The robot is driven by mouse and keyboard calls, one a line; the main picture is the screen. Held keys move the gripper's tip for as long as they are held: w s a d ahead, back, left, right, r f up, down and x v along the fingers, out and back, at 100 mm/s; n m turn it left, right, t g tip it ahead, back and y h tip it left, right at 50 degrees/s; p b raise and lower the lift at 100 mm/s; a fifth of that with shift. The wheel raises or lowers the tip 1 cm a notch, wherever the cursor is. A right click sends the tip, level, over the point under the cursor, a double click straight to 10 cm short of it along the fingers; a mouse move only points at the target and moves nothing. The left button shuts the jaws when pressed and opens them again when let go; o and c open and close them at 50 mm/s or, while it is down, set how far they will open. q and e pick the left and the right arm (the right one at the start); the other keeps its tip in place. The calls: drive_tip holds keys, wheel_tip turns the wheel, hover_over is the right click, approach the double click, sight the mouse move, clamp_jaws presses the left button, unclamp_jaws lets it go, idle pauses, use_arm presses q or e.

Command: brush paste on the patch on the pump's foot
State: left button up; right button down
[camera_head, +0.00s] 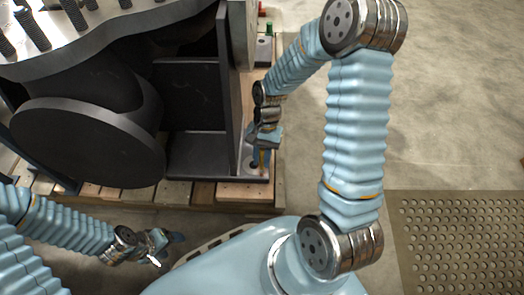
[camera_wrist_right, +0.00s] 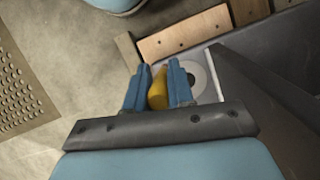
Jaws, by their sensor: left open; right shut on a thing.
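The dark pump (camera_head: 90,130) stands on a wooden pallet, with its flat foot (camera_head: 205,165) at the pallet's near side. A pale round patch with a darker centre (camera_wrist_right: 191,72) shows on the foot in the right wrist view, partly hidden by a finger. My right gripper (camera_head: 262,150) is over the foot's near right corner, shut on a yellow-brown handle (camera_wrist_right: 158,88), apparently the brush. The brush's tip is hidden, and I cannot tell whether it touches the patch. My left gripper (camera_head: 165,242) is open and empty, low in front of the pallet.
The pallet's boards (camera_head: 245,190) stick out around the foot. An upright dark plate (camera_head: 230,80) rises beside my right gripper. A perforated floor mat (camera_head: 465,240) lies at the lower right. The concrete floor at the right is clear.

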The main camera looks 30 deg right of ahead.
drive_tip(key=shift+w+d+p, duration=0.1)
drive_tip(key=shift+w+d, duration=0.35)
drive_tip(key=shift+w, duration=0.25)
drive_tip(key=shift+w+d+p, duration=0.1)
drive_tip(key=shift+w+d, duration=0.35)
drive_tip(key=shift+w, duration=0.25)
drive_tip(key=shift+w+d+p, duration=0.1)
drive_tip(key=shift+w+d, duration=0.35)
drive_tip(key=shift+w, duration=0.25)
drive_tip(key=shift+s+a, duration=0.35)
drive_tip(key=shift+s, duration=0.2)
drive_tip(key=shift+s+a, duration=0.35)
drive_tip(key=shift+s, duration=0.2)
drive_tip(key=shift+r, duration=0.15)
wheel_tip(320, 180, up, 6)
drive_tip(key=p, duration=0.5)
